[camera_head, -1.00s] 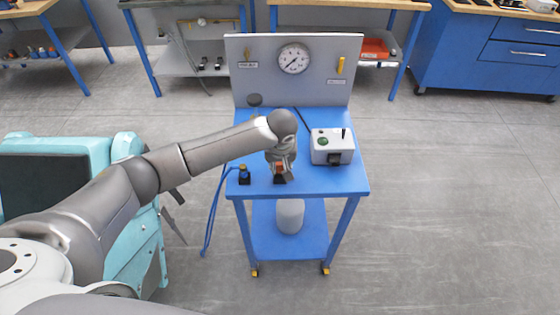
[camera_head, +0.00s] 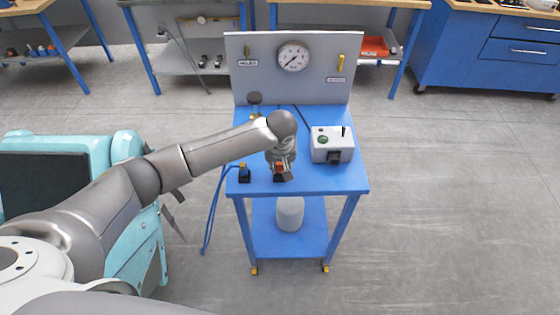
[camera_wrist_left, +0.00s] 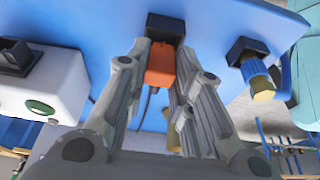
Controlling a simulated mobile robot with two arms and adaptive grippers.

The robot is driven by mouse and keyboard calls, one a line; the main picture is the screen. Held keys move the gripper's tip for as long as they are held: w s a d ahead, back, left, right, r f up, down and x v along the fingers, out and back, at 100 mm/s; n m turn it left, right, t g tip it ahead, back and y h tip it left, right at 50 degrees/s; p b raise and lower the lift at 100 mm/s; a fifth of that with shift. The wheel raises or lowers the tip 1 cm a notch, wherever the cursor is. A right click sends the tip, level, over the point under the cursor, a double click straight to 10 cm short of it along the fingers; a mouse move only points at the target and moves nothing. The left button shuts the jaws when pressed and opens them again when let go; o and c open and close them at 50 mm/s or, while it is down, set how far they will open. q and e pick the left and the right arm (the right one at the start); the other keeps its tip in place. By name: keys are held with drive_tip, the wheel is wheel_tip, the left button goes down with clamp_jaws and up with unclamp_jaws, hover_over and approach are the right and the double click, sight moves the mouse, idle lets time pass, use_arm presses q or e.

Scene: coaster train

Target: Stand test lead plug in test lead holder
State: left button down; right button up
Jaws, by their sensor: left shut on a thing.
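The orange test lead plug (camera_wrist_left: 160,66) sits between the fingers of my left gripper (camera_wrist_left: 163,50), which is shut on it. In the head view, my left gripper (camera_head: 281,174) points down over the front of the blue cart top, with a little of the orange plug showing. A black block (camera_wrist_left: 166,27), probably the test lead holder, lies right at the plug's far end in the wrist view. The plug and block look lined up; I cannot tell how deep the plug is in it. My right gripper is not in view.
A second black block holds a blue plug with a yellow end (camera_wrist_left: 262,86), a blue cable hanging beside the cart. A grey box (camera_head: 332,145) with a green button stands to the right. A gauge panel (camera_head: 292,85) rises behind. The cart's front right corner is clear.

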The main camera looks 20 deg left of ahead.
use_arm(q)
drive_tip(key=shift+f+b, duration=0.4)
drive_tip(key=shift+f, duration=0.85)
drive_tip(key=shift+r, duration=0.1)
idle(0.3)
drive_tip(key=shift+r+p, duration=1.4)
drive_tip(key=shift+p, duration=0.2)
drive_tip(key=shift+p, duration=1.1)
idle(0.9)
drive_tip(key=shift+f+b, duration=0.65)
drive_tip(key=shift+f, duration=0.8)
idle(0.5)
drive_tip(key=shift+r, duration=0.15)
idle(0.3)
